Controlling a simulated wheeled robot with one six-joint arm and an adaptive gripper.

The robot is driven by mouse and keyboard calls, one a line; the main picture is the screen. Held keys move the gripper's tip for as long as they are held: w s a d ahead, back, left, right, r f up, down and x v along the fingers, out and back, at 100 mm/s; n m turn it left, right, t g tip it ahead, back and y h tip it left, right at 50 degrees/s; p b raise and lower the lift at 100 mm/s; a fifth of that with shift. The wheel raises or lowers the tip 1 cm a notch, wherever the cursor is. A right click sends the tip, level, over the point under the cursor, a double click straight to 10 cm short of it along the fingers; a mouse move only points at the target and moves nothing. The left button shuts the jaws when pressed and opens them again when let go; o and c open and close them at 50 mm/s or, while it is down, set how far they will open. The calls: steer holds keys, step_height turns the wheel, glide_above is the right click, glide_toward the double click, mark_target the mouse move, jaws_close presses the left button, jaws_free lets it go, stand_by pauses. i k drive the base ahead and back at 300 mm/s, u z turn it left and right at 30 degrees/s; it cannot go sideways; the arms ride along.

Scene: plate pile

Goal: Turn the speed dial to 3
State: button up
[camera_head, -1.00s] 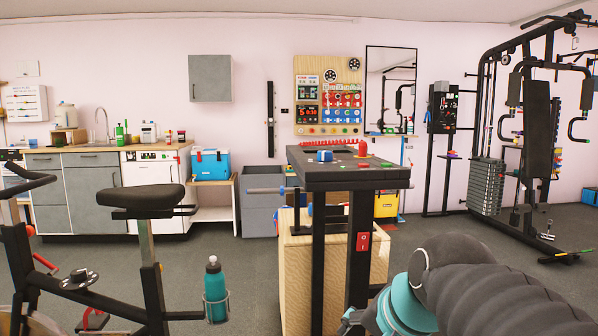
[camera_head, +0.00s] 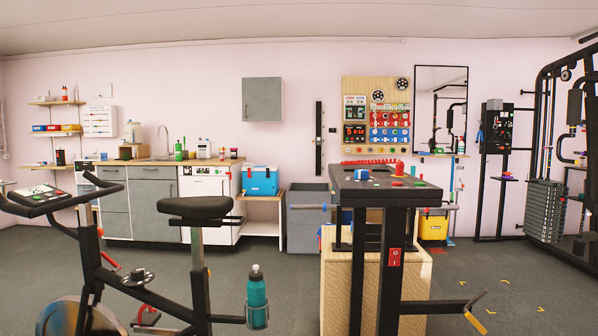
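A dark console (camera_head: 375,193) stands on black posts just right of centre. On its top are a blue knob (camera_head: 361,174), a red button (camera_head: 398,169) and small coloured parts. A wall board (camera_head: 351,90) behind it carries displays, coloured panels and a row of small knobs. The exercise bike at left has its own tilted console (camera_head: 38,197). No dial marking or number setting is readable, so I cannot tell which of these is the speed dial. My gripper is not in view.
The exercise bike (camera_head: 200,207) fills the left foreground, with a teal bottle (camera_head: 257,298) in its holder. A red switch (camera_head: 394,257) sits on the console's post. A wooden box (camera_head: 336,290) stands under the console. Floor is open at right, before the weight machine (camera_head: 546,210).

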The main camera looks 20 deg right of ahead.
mark_target(360, 174)
steer(key=u, duration=2.45)
steer(key=k, duration=1.7)
steer(key=z, duration=1.85)
